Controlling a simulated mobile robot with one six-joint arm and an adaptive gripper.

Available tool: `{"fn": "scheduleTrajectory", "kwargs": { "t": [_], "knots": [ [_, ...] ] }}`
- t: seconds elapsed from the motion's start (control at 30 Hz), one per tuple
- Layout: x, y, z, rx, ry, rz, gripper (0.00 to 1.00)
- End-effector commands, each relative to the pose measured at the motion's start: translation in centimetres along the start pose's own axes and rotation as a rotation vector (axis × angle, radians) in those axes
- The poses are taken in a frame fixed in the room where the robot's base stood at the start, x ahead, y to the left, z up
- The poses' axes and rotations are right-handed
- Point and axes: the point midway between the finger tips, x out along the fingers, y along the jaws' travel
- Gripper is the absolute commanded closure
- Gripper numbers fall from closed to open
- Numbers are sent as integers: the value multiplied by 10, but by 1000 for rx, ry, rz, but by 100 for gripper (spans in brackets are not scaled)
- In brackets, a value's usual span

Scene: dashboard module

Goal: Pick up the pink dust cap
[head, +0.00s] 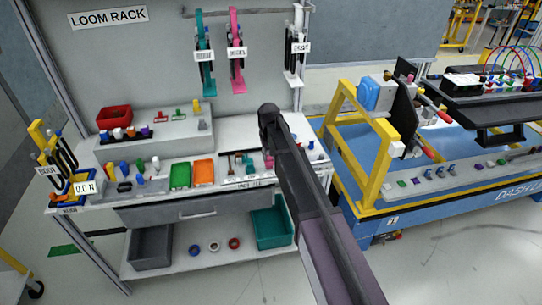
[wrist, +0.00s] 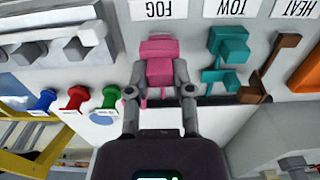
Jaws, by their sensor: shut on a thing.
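In the wrist view a pink blocky piece (wrist: 159,68) sits at the shelf edge by the FOG label. It is the only pink thing in that view, and I cannot tell whether it is all dust cap or partly a connector under it. My gripper (wrist: 160,91) has its two dark fingers closed on its sides. The piece still seems to be at its place on the shelf; its underside is hidden. In the head view a bit of pink (head: 269,161) shows just left of my arm, which hides the gripper.
A teal piece (wrist: 229,45) and a brown piece (wrist: 268,65) stand right of the pink one in the wrist view. Blue, red and green (wrist: 111,96) knobs lie to the left. In the head view, pink (head: 236,55) and teal looms hang above the bench, and a yellow-framed cart (head: 372,190) stands right.

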Motion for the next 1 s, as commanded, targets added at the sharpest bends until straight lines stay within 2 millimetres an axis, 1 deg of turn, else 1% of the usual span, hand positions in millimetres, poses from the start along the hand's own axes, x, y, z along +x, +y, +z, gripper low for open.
{"fn": "scheduleTrajectory", "kwargs": {
  "t": [0.03, 0.07, 0.1, 0.4, 0.6, 0.7, 0.8, 1.0],
  "knots": [
    [-9, 0, 0, 0, 0, 0, 89],
    [-12, 0, 0, 0, 0, 0, 89],
    [-10, 0, 12, 0, 0, 0, 89],
    [-15, -1, 82, 0, 0, 0, 89],
    [-18, -1, 123, 1, 0, 0, 89],
    [-20, -1, 137, 1, 0, 0, 89],
    [-21, -2, 148, 1, 0, 0, 89],
    [-22, -2, 159, 1, 0, 0, 89]
  ]
}}
